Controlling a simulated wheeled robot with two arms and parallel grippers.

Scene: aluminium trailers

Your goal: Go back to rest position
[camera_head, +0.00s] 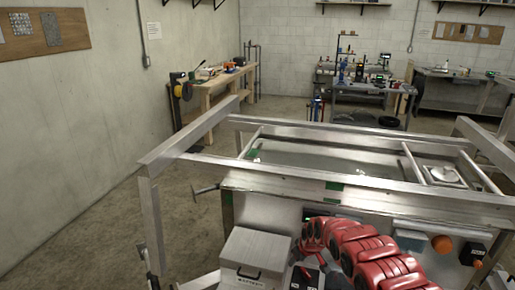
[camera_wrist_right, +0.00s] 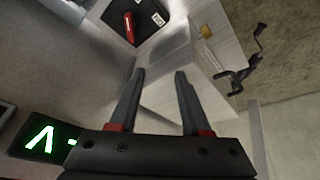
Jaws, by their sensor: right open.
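My right arm (camera_head: 352,243), red and segmented, comes in from the bottom right of the head view. My right gripper (camera_head: 312,268) is low in that view, just right of a grey box with a black handle (camera_head: 250,262). In the right wrist view the two dark fingers of my right gripper (camera_wrist_right: 159,73) are apart, with nothing held between them. A pale box surface lies beyond the fingertips. My left gripper is not in view.
An aluminium trailer frame (camera_head: 350,197) stands ahead, with rails on both sides. A green-lit display (camera_wrist_right: 45,139) is at the lower left of the right wrist view. A black T-handle (camera_wrist_right: 240,72) sticks out at the right. Workbenches stand far back; open floor lies left.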

